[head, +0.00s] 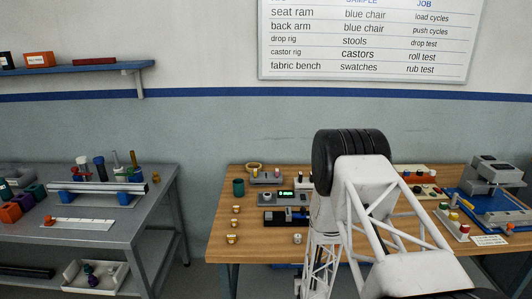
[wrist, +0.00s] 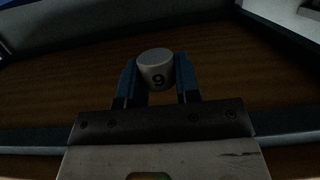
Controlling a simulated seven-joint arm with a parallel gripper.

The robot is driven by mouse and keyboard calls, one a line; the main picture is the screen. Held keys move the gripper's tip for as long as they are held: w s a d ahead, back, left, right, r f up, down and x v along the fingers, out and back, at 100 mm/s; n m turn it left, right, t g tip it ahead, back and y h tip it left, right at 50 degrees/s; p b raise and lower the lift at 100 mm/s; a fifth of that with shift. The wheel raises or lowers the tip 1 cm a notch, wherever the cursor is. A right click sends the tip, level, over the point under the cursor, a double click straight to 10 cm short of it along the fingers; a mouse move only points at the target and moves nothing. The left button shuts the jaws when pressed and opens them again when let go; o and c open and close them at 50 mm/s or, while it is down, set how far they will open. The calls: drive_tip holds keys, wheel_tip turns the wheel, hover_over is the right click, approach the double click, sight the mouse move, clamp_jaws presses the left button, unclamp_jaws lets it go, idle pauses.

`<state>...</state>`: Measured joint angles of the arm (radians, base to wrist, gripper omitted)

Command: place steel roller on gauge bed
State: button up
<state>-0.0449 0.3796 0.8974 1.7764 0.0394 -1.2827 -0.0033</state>
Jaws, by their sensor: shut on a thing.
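In the head view my white arm hides the gripper. A small silver cylinder (head: 297,239) stands near the front of the wooden bench. A low black unit (head: 280,219) and a grey unit with a green display (head: 288,196) lie behind it; I cannot tell which one is the gauge bed.
Several brass-coloured pieces (head: 235,223) stand in a row at the left of the wooden bench (head: 260,249). A green cup (head: 238,187) is behind them. A blue-based machine (head: 492,205) stands at the right. A separate grey bench (head: 120,237) is at the left.

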drive_tip(key=w+d+f, duration=0.2)
drive_tip(key=w+f, duration=0.1)
drive_tip(key=f, duration=0.2)
drive_tip(key=shift+d+f, duration=0.35)
drive_tip(key=shift+f, duration=0.05)
drive_tip(key=shift+w, duration=0.1)
drive_tip(key=s+a+r+y, duration=0.1)
drive_tip(key=s+a+r, duration=0.2)
drive_tip(key=s+r, duration=0.3)
drive_tip(key=s+a+r+n+y, duration=0.1)
drive_tip(key=s+a+r, duration=0.3)
drive_tip(key=r, duration=1)
drive_tip(key=s+a+r+n+y, duration=0.1)
drive_tip(key=s+a+r, duration=0.2)
drive_tip(key=s+r, duration=0.5)
drive_tip(key=shift+s+a+r, duration=0.2)
drive_tip(key=shift+a+r, duration=0.2)
drive_tip(key=shift+r, duration=0.5)
drive_tip(key=x, duration=0.9)
drive_tip(key=r+x, duration=0.1)
drive_tip(key=x, duration=0.4)
drive_tip(key=shift+w, duration=0.25)
